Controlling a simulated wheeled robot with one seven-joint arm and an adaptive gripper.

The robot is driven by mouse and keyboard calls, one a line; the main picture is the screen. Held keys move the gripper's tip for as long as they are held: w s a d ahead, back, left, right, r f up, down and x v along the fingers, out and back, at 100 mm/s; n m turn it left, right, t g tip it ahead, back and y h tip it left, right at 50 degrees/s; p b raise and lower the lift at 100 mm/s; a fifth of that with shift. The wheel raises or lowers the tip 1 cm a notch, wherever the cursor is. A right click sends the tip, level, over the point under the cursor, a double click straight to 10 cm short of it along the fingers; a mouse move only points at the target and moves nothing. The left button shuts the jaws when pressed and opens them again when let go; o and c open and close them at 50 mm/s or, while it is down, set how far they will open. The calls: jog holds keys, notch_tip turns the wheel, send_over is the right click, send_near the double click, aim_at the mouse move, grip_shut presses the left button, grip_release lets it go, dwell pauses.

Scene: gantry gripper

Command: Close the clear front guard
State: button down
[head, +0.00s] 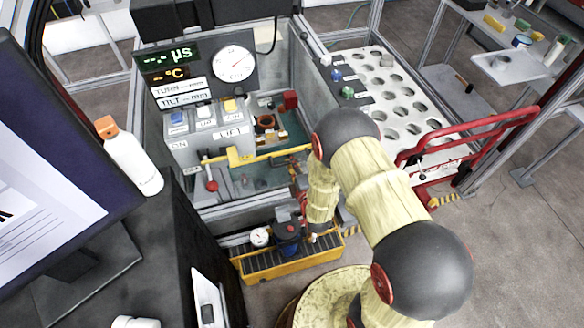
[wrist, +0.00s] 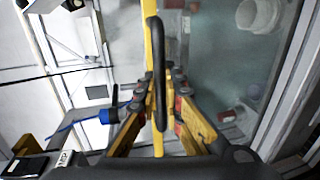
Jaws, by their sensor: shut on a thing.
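A yellow bar (head: 243,157) crosses the front of the machine in the head view and looks like the edge of the clear front guard. The clear sheet itself is hard to make out. In the wrist view the yellow bar (wrist: 158,35) runs lengthwise, with a black handle (wrist: 153,30) on it. My gripper (wrist: 158,85) has its two fingers closed in from both sides on the black handle, at the bar. In the head view my arm hides most of the gripper and the right end of the bar.
A control box (head: 205,132) with LIFT and ON labels and a gauge panel (head: 200,75) stand behind the bar. A yellow tray (head: 290,262) lies below. A white perforated rack (head: 395,95) and a red rail (head: 480,127) are to the right. A white bottle (head: 130,158) stands left.

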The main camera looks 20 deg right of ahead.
notch_tip(320, 180, up, 12)
jog(key=p, duration=0.4)
jog(key=shift+f+p, duration=0.25)
jog(key=shift+p, duration=0.15)
jog(key=shift+w+r, duration=0.1)
jog(key=shift+w, duration=0.05)
jog(key=c, duration=2.3)
grip_release()
jog(key=o, duration=0.3)
jog(key=shift+o, duration=0.2)
jog(key=shift+s, duration=0.25)
jog(key=v, duration=1.1)
jog(key=shift+s, duration=0.4)
